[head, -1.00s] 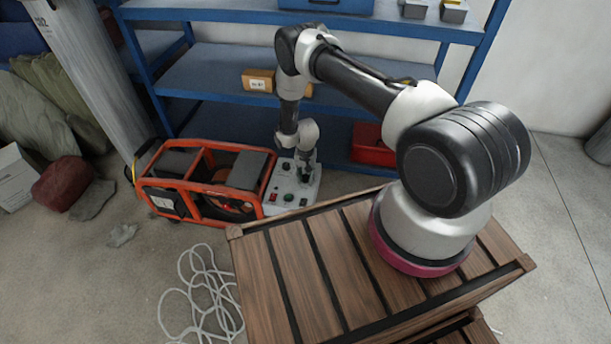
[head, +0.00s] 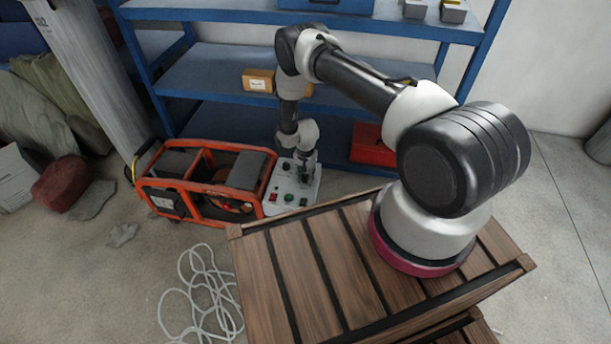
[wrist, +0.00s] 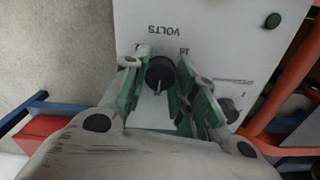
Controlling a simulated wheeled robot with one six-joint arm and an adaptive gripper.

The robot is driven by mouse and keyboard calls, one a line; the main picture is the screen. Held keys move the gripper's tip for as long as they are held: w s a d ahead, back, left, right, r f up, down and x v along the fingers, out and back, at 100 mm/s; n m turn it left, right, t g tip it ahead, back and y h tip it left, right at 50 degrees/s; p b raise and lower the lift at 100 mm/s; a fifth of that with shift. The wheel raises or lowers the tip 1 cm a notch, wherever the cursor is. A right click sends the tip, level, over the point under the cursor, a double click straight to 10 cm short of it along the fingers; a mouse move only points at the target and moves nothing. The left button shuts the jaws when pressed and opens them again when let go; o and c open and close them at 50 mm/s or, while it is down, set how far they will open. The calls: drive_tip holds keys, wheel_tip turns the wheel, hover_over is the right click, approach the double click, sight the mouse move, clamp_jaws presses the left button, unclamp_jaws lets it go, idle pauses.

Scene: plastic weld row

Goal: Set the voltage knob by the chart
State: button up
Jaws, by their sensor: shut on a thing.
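The voltage knob (wrist: 160,74) is black and round with a pale pointer mark, on a light grey panel (wrist: 205,35) printed VOLTS. My gripper (wrist: 158,90) has its green-padded fingers on both sides of the knob and is shut on it. The pointer mark points toward the bottom of the wrist picture. Small scale marks beside the knob are partly hidden by the fingers. In the head view my gripper (head: 305,172) reaches down onto the control panel (head: 300,203), hiding the knob. I cannot make out a chart in either view.
A second black knob (wrist: 230,110) sits close to the right finger. The panel adjoins an orange-framed machine (head: 205,185). Blue shelves (head: 220,75) stand behind, a wooden crate (head: 290,270) in front, with loose white cable (head: 200,295) on the floor.

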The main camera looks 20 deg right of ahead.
sight(305, 176)
drive_tip(key=o, duration=1)
drive_tip(key=shift+w, duration=0.1)
drive_tip(key=shift+o, duration=0.2)
drive_tip(key=shift+r, duration=0.1)
wheel_tip(305, 176, up, 12)
